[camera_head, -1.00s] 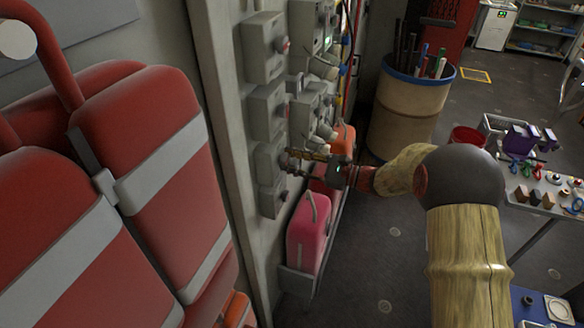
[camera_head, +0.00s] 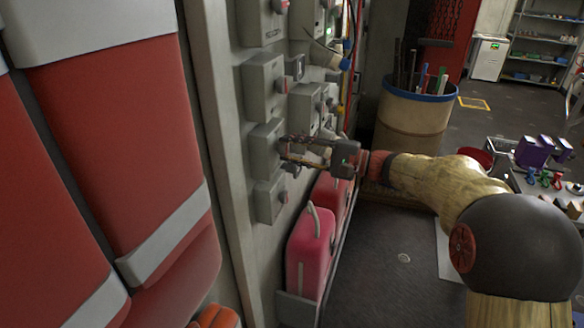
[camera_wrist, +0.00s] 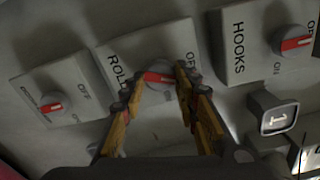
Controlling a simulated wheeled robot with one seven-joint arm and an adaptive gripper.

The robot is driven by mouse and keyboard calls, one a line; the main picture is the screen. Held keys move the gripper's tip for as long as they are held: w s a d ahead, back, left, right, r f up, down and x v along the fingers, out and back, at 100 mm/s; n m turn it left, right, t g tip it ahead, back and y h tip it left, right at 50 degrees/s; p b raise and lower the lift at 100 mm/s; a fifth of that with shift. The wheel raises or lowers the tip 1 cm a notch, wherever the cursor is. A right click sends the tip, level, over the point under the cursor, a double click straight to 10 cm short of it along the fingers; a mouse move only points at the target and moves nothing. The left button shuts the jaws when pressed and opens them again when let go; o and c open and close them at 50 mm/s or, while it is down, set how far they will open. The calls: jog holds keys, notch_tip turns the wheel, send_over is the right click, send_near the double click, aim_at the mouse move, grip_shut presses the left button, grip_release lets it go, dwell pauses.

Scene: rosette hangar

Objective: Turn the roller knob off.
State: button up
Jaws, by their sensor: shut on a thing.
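The roller knob (camera_wrist: 160,77) is a grey round knob with a red pointer stripe, on a grey box (camera_wrist: 122,50) lettered "ROLL…", the rest covered. My gripper (camera_wrist: 155,82) has one finger on each side of the knob and is shut on it. The fingers hide part of the knob and of the lettering, so the pointer's exact setting is hard to tell. In the head view, my gripper (camera_head: 284,149) reaches the grey box (camera_head: 262,146) on the wall panel from the right. The knob is hidden by the fingers there.
Another knob box (camera_wrist: 55,92) is at left. Red padded seats (camera_head: 110,130) fill the left. Pink cases (camera_head: 310,250) stand below the panel.

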jog(key=n+b, duration=0.1)
jog(key=b, duration=0.1)
jog(key=n+b, duration=0.1)
jog(key=b, duration=0.1)
jog(key=shift+f+n, duration=0.3)
jog(key=shift+f, duration=0.05)
jog(key=n+b, duration=0.1)
jog(key=b, duration=0.1)
jog(key=n+b, duration=0.1)
jog(key=shift+r+b, duration=0.25)
jog(key=shift+b, duration=0.1)
jog(key=shift+r+n, duration=0.1)
jog(key=shift+n, duration=0.2)
jog(key=o, duration=1.1)
jog(key=shift+o, duration=0.2)
jog(key=shift+d, duration=0.1)
jog(key=v, duration=1.1)
jog(key=shift+s+d, duration=0.15)
jog(key=shift+d, duration=0.25)
jog(key=shift+r, duration=0.1)
